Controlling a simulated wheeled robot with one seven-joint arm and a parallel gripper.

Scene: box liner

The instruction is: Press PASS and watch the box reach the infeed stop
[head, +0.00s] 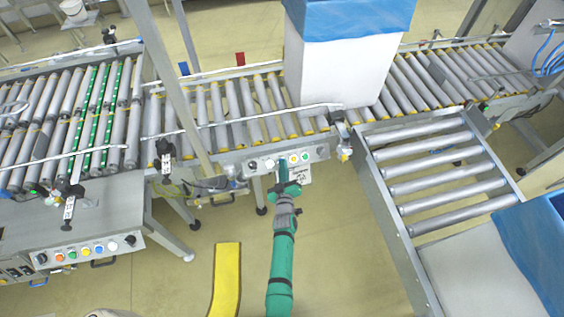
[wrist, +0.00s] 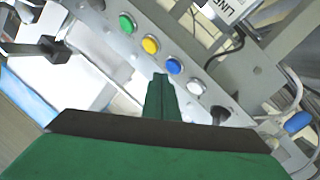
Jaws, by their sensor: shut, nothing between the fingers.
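A tall white box (head: 335,80) with a blue liner (head: 350,18) over its top stands on the roller conveyor (head: 225,115) at upper centre. A button panel (head: 318,153) on the conveyor's near side carries a black knob and white, blue, yellow and green buttons. My gripper (head: 283,163) is shut and empty at this panel, hiding the blue button in the head view. In the wrist view its fingertips (wrist: 160,76) are close to the blue button (wrist: 173,65); I cannot tell whether they touch. The yellow button (wrist: 150,44) is beside it. PASS lettering is not legible; I cannot pick out the infeed stop.
A second blue-lined box (head: 465,280) stands at lower right by a side roller section (head: 440,160). Another control panel (head: 85,250) is at lower left. A yellow strip (head: 226,280) lies on the floor left of my arm. A post (head: 180,90) rises left of the button panel.

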